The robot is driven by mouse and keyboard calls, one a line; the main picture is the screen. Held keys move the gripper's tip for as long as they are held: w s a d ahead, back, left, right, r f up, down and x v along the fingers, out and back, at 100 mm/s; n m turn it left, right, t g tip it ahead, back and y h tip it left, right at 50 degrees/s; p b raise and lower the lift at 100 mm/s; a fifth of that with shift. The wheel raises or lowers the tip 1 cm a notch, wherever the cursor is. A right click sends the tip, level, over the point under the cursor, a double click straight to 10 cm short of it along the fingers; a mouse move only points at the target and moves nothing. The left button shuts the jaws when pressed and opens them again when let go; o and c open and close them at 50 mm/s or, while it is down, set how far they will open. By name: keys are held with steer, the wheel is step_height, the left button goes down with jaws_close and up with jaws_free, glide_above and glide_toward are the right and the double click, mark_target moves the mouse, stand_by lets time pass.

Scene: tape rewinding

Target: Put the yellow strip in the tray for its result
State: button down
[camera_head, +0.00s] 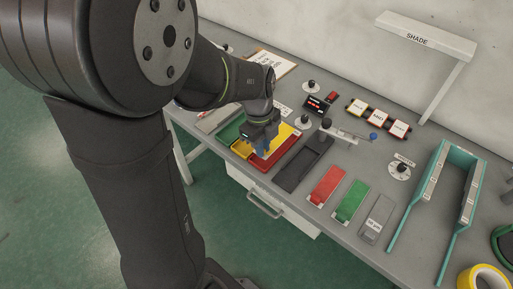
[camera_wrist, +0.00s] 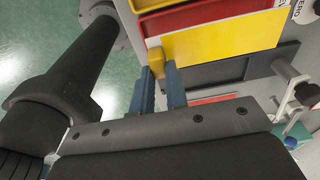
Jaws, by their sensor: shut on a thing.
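My gripper (camera_head: 262,148) is shut on the yellow strip (camera_head: 285,132). In the wrist view the blue fingers (camera_wrist: 162,85) close on a yellow tab at the strip's end, and the flat yellow strip (camera_wrist: 232,36) stretches to the right. The red tray (camera_head: 283,151) lies under or just beside the strip; it also shows in the wrist view (camera_wrist: 185,20). A yellow tray (camera_head: 242,151) and a green tray (camera_head: 231,131) lie to the left of my gripper, partly hidden by it. I cannot tell whether the strip touches the red tray.
A dark grey fixture (camera_head: 297,168) lies right of the red tray, with a blue-knobbed lever (camera_head: 373,135) behind. A red piece (camera_head: 327,185), a green piece (camera_head: 350,201) and a grey block (camera_head: 377,218) follow to the right. A small display unit (camera_head: 319,104) stands behind.

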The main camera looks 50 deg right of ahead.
glide_above(261, 165)
steer(key=shift+d+f, duration=0.15)
steer(key=shift+f, duration=1.9)
steer(key=shift+f, duration=0.1)
steer(key=shift+f, duration=0.55)
steer(key=c, duration=1.4)
jaws_free()
steer(key=shift+a+f, duration=0.1)
steer(key=shift+a, duration=0.1)
steer(key=shift+c, duration=0.2)
steer(key=r, duration=0.4)
steer(key=w+r, duration=0.1)
steer(key=r, duration=0.8)
steer(key=shift+w+d+r, duration=0.15)
steer(key=shift+d+r, duration=0.05)
steer(key=shift+r, duration=0.05)
